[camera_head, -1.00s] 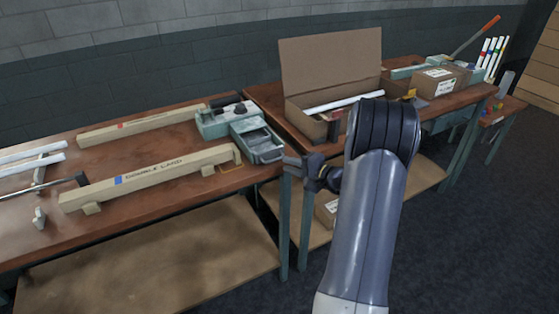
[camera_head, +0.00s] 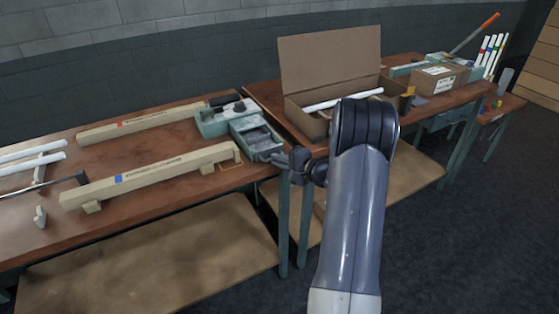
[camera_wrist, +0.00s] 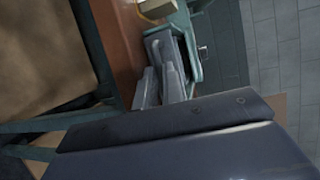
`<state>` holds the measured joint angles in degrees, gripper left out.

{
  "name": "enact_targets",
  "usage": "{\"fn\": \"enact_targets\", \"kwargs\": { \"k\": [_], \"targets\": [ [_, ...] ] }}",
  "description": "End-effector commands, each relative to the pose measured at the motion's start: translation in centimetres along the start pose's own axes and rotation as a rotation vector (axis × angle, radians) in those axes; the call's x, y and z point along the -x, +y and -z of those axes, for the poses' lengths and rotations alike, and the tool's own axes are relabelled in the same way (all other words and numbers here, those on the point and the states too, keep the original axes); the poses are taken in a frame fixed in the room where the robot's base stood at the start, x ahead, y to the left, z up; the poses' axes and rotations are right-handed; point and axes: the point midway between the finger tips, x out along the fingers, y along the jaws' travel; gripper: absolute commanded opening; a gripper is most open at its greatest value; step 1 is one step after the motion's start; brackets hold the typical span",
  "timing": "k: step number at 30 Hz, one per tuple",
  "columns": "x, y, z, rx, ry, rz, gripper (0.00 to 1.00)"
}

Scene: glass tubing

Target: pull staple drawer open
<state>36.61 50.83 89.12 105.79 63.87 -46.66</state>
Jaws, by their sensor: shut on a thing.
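The staple drawer (camera_head: 248,130) is a grey-green tray sticking out toward the front right of a green stapler body (camera_head: 212,124) on the left bench. In the wrist view, the drawer's green rim (camera_wrist: 194,58) shows just beyond the fingers. My gripper (camera_head: 279,156) is at the drawer's front end, over the bench edge, and shut on its front or handle. The gripper also shows in the wrist view (camera_wrist: 160,80). The fingers hide the exact contact, and the arm hides part of the space to the right.
A long wooden beam (camera_head: 150,174) lies left of the drawer, with another beam (camera_head: 140,124) behind. An open cardboard box (camera_head: 330,72) with white tubes stands on the right bench. A lower shelf (camera_head: 150,265) is below. Dark floor at right is clear.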

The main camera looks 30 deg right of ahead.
Motion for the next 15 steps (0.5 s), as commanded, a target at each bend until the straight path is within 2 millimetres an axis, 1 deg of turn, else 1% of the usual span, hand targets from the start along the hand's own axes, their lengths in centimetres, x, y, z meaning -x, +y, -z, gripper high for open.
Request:
{"fn": "enact_targets", "kwargs": {
  "k": [10, 13, 15],
  "targets": [
    [0.1, 0.1, 0.0, -0.001, 0.0, -0.001, 0.0],
    [0.7, 0.4, -0.2, 0.0, 0.002, -0.001, 0.0],
    [1.6, 0.7, -0.5, 0.0, 0.003, -0.001, 0.0]
  ]
}}
